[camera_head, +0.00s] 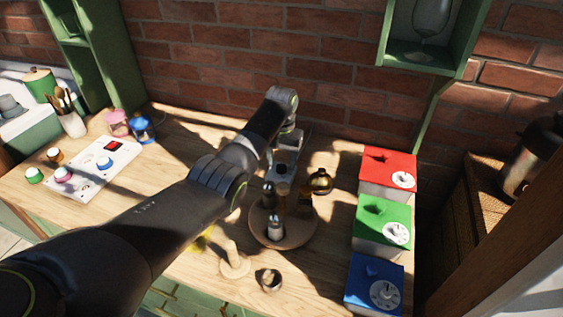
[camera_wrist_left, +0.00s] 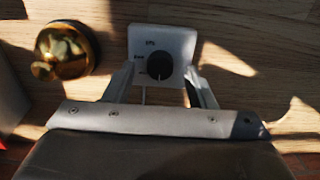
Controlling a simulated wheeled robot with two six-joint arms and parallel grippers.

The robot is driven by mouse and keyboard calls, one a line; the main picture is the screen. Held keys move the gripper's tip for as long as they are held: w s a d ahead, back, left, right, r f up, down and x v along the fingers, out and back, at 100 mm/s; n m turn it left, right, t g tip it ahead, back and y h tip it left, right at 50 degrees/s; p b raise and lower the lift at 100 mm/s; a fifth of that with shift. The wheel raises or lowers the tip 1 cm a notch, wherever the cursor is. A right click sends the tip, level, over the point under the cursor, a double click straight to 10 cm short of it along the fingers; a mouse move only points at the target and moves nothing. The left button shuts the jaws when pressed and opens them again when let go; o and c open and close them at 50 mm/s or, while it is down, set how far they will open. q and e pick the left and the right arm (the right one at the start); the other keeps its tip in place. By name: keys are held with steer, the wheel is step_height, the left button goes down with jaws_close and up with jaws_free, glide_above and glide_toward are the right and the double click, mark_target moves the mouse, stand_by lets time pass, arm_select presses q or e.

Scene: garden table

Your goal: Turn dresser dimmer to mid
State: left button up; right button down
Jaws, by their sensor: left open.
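The dimmer is a white panel (camera_wrist_left: 183,40) with a round black dial (camera_wrist_left: 158,66) in the left wrist view. Small labels stand above the dial and to its left, too small to read surely. A faint light mark shows near the dial's lower edge, so its exact setting is hard to tell. My left gripper (camera_wrist_left: 163,84) is open, with one finger on each side of the dial; I cannot tell whether they touch it. In the head view my left gripper (camera_head: 286,158) points down at the table, and the dimmer is largely hidden there. My right gripper is out of view.
A round wooden stand (camera_head: 291,239) with upright pieces sits in front. Red (camera_head: 388,172), green (camera_head: 382,222) and blue (camera_head: 374,284) boxes line the right. A white switch panel (camera_head: 103,168) lies left.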

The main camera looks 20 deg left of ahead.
arm_select(q)
steer(key=shift+f, duration=0.6)
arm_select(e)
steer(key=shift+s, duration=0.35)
arm_select(q)
steer(key=c, duration=1)
steer(key=shift+o, duration=0.2)
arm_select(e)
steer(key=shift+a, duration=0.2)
